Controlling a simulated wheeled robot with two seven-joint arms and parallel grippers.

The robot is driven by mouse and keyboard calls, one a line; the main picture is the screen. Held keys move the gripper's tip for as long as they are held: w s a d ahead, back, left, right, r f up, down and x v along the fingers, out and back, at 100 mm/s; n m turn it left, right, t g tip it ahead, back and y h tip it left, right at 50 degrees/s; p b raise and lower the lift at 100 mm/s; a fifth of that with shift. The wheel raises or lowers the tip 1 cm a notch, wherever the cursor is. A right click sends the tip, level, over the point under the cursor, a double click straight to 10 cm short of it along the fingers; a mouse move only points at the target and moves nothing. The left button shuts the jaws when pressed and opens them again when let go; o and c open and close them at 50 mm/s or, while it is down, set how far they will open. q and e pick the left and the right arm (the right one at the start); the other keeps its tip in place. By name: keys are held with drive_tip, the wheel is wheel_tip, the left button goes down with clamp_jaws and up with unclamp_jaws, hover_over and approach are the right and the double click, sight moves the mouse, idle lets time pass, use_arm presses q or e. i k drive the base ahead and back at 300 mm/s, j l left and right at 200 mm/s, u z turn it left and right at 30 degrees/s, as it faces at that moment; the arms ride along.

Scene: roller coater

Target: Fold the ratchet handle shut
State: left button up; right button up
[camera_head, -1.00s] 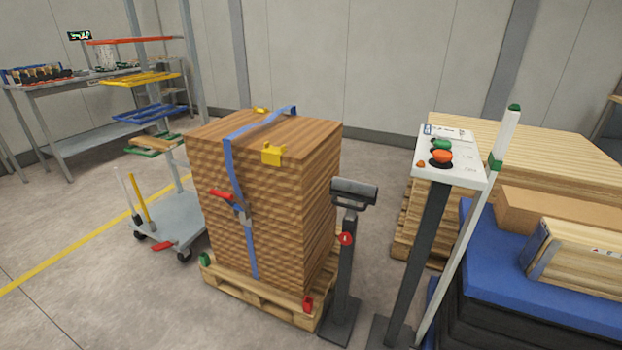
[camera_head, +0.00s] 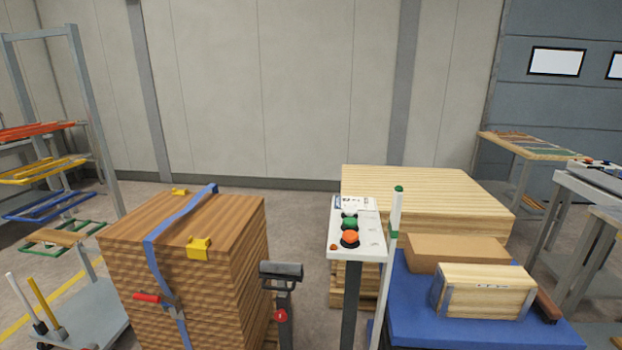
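The ratchet (camera_head: 172,306) sits on the blue strap (camera_head: 158,262) on the front face of the tall stack of wooden boards (camera_head: 222,270). Its red handle (camera_head: 147,297) sticks out to the left of the strap, away from the metal body. The strap runs up the front and over the top of the stack. Yellow corner protectors (camera_head: 199,247) sit on the top edges. The stack's lower part is cut off by the picture's bottom edge. Neither of my grippers is in view.
A black-topped post (camera_head: 281,276) stands just right of the stack. A button panel (camera_head: 356,228) on a post and a white pole (camera_head: 393,250) stand further right. A blue-topped stack (camera_head: 410,335) carries boxes. A cart (camera_head: 85,318) is at left. Floor shows behind the stack.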

sight(142, 295)
drive_tip(key=u, duration=1.3)
